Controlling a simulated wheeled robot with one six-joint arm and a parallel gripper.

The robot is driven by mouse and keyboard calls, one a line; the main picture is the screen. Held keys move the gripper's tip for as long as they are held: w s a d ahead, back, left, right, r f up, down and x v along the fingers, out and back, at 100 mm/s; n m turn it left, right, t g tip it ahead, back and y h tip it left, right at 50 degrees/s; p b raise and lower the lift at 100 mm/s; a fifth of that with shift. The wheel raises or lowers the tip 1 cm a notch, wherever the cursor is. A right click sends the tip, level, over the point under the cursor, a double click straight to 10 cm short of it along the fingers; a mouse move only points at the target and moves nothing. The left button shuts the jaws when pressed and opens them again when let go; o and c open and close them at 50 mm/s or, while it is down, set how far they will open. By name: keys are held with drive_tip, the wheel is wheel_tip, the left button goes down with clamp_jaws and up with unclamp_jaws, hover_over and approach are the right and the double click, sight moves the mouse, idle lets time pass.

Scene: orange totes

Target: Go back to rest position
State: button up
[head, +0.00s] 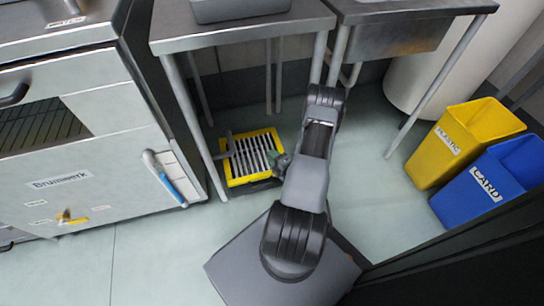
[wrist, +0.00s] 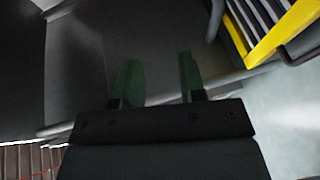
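My arm reaches forward from my base in the head view, and my gripper (head: 281,163) is at its end, low beside a yellow and black slatted crate. In the wrist view the two green fingers of my gripper (wrist: 158,80) stand apart with nothing between them. The gripper is open and empty. In the head view the fingers are small and partly hidden by the arm.
The yellow crate (head: 229,174) lies on the floor under a metal table (head: 235,32). A steel appliance (head: 95,140) stands at left. A yellow bin (head: 432,160) and a blue bin (head: 466,205) stand at right. Pale floor (head: 150,265) is clear at front left.

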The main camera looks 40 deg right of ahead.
idle(0.7)
drive_tip(key=w+a+r+n+g+y+p, duration=0.1)
drive_tip(key=a+r+n+g+y+p, duration=0.45)
drive_tip(key=r+n, duration=0.6)
drive_tip(key=w+a+r+n+g+y+p, duration=0.1)
drive_tip(key=a+r+n+g+y+p, duration=0.15)
drive_tip(key=a+r+n+p, duration=0.8)
drive_tip(key=w+a+r+n+g+y+p, duration=0.1)
drive_tip(key=a+r+n+g+y+p, duration=0.35)
drive_tip(key=r, duration=1.15)
drive_tip(key=s+r+n+h+p, duration=0.3)
drive_tip(key=r+n+h+p, duration=0.1)
drive_tip(key=r+n, duration=0.5)
drive_tip(key=s+a+r+n+h+p, duration=0.1)
drive_tip(key=s+r+n+h+p, duration=0.2)
drive_tip(key=r+n+p, duration=0.3)
drive_tip(key=s+a+r+n+h+p, duration=0.1)
drive_tip(key=s+r+n+h+p, duration=0.3)
drive_tip(key=r+n, duration=0.9)
wheel_tip(320, 180, up, 2)
drive_tip(key=shift+a+r+n+h+p, duration=0.15)
drive_tip(key=shift+n+h+p, duration=0.2)
drive_tip(key=shift+p, duration=0.3)
